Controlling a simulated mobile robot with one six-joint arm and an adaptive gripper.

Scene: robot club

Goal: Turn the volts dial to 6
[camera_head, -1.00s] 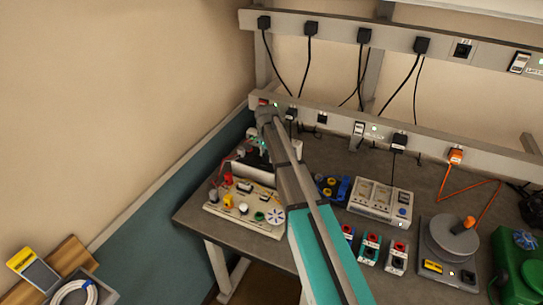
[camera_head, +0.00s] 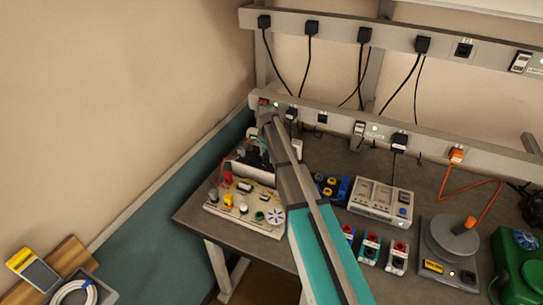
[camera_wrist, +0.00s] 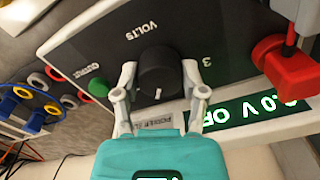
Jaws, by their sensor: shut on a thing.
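The volts dial (camera_wrist: 158,66) is a round black knob with a white pointer mark, on a dark panel (camera_wrist: 110,45) lettered VOLTS. A figure 3 is printed beside it. My gripper (camera_wrist: 159,84) has one pale finger on each side of the knob and is shut on it. The pointer mark shows at the knob's edge towards my gripper. In the head view my arm hides the dial and most of the power supply.
A green OUTPUT button (camera_wrist: 98,88) and a red plug (camera_wrist: 285,65) sit on either side of the dial. In the head view, a white board with knobs (camera_head: 240,215) stands in front, and a grey meter box (camera_head: 380,200) stands to the right.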

